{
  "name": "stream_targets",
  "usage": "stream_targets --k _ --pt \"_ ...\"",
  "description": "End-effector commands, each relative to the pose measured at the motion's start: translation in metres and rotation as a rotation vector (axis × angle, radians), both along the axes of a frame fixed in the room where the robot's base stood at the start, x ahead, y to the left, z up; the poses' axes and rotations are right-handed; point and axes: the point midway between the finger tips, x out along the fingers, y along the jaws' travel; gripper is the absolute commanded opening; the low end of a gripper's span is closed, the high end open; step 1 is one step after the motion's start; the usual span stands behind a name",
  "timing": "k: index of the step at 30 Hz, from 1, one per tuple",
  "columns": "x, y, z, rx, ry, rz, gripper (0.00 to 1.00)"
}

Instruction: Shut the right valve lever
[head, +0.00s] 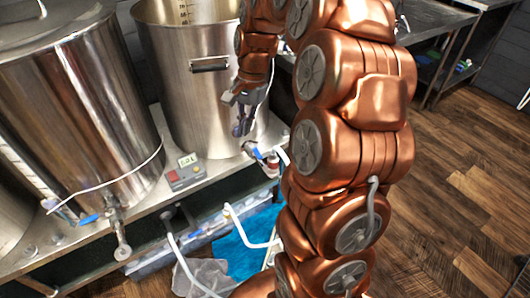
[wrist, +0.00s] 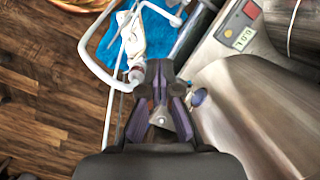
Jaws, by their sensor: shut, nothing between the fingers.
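The right valve (head: 271,163) sits at the front base of the right steel kettle (head: 190,60). Its blue lever (head: 257,153) shows just left of the valve body in the head view. My gripper (head: 241,128) is shut and empty, pointing down in front of that kettle, a little above the lever in the picture. In the wrist view my gripper (wrist: 161,100) covers most of the valve. A reddish fitting with a white hose (wrist: 137,76) shows beside the fingers, and a small blue part (wrist: 198,97) shows at their right. I cannot tell whether the fingers touch the lever.
A left kettle (head: 80,110) has its own valve with a blue lever (head: 89,218). A red and grey controller (head: 185,174) stands on the steel bench between the kettles. White hoses (head: 245,232) and a blue cloth (head: 250,245) lie below. Wooden floor is open at right.

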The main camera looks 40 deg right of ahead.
Motion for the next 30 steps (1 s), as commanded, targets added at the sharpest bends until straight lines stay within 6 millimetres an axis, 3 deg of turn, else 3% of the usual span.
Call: stream_targets --k 1,7,15,21,26,30 --pt "0.011 -0.016 -0.015 0.005 0.007 -0.064 0.0" --pt "0.04 -0.08 -0.054 0.02 0.031 -0.326 0.0" --pt "0.054 -0.156 -0.098 0.025 0.064 -0.611 0.0" --pt "0.055 -0.178 -0.111 0.024 0.076 -0.696 0.0" --pt "0.055 -0.177 -0.122 0.024 0.08 -0.702 0.0" --pt "0.056 -0.172 -0.141 0.024 0.08 -0.701 0.0"
